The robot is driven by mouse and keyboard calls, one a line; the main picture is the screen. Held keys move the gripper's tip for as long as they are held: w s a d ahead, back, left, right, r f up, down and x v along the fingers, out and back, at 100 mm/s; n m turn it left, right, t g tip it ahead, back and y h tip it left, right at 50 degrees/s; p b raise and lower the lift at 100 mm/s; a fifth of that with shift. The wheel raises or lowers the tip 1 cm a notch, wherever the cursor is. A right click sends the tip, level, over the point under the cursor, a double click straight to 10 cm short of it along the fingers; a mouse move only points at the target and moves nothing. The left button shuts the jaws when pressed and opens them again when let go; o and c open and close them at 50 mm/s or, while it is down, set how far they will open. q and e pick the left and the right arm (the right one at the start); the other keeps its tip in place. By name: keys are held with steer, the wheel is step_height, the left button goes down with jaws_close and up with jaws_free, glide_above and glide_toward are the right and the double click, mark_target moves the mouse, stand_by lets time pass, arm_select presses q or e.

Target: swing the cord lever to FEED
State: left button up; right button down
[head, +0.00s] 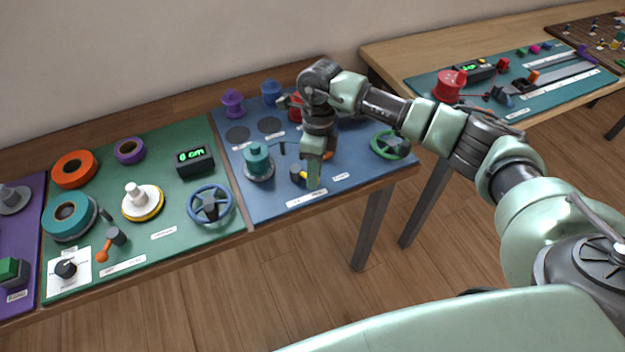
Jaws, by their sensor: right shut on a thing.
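The cord lever (297,172) stands near the front of the blue mat (270,203). It has a dark round pivot and a short yellow arm that points right, towards my right gripper. My right gripper (314,182) reaches down from above and is shut on the lever. Its fingers hide the lever's outer end. White label strips (306,198) lie in front of the lever, too small to read, so I cannot tell which mark it points at. My left gripper is not in view.
A teal spool (258,162) stands just left of the lever. A green handwheel (390,146) is to the right, and purple (233,103) and blue (271,92) spools stand behind. The green mat (195,243) at left holds another, orange lever (104,252).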

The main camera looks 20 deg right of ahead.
steer(key=shift+w+d, duration=0.1)
stand_by(0.5)
steer(key=c, duration=1.2)
jaws_free()
steer(key=shift+c, duration=0.2)
step_height(320, 180, up, 8)
steer(key=w+b, duration=0.1)
steer(key=b, duration=0.1)
steer(key=shift+d+f, duration=0.15)
steer(key=shift+d, duration=0.3)
steer(key=shift+w, duration=0.1)
